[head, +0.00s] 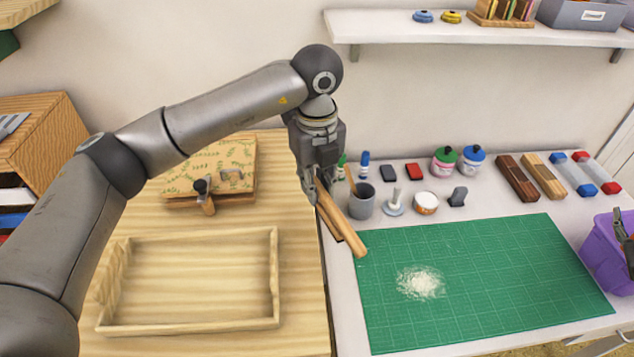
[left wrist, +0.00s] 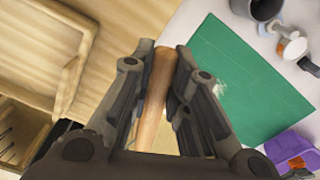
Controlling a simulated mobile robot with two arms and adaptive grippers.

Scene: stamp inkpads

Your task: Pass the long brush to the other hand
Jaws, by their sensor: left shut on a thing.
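The long brush (head: 347,228) shows as a light wooden handle slanting down and right from my left gripper (head: 318,188). My left gripper is shut on it, above the seam between the wooden table and the white bench. In the left wrist view the round handle (left wrist: 154,95) lies between the two fingers (left wrist: 158,80). The bristle end cannot be made out. A darker wooden strip (head: 329,224) shows beside the handle; I cannot tell whether it belongs to the brush. My right gripper is not in view.
An empty wooden tray (head: 190,325) sits on the left table. A green mat (head: 480,270) with white powder (head: 420,283) lies on the bench. A grey cup (head: 361,203), jars, stamps and blocks stand behind it. A purple bin (head: 606,262) holding tools is at right.

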